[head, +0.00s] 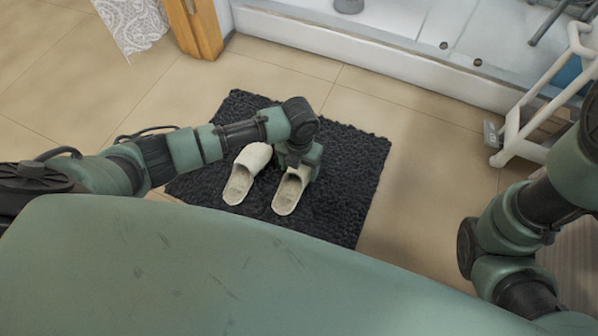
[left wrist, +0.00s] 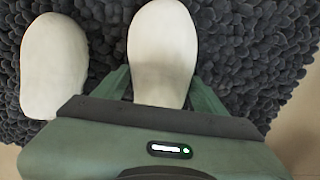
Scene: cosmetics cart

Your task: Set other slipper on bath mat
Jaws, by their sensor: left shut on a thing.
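A dark grey, shaggy bath mat (head: 352,172) lies on the tiled floor. Two cream slippers are over it side by side. The left slipper (head: 240,181) rests on the mat with nothing holding it. The right slipper (head: 287,196) is in my left gripper (head: 297,170), which is shut on it. In the left wrist view the held slipper (left wrist: 161,50) sits between the fingers, and the free slipper (left wrist: 52,62) lies to its left, a small gap apart. The held slipper is at or very near the mat; exact contact is hard to tell. My right gripper is out of view.
A raised white ledge (head: 390,62) runs behind the mat. A white metal frame (head: 540,120) stands at the right. A wooden post (head: 193,28) and lace cloth (head: 133,22) are at the upper left. Tiled floor is clear around the mat's back and right.

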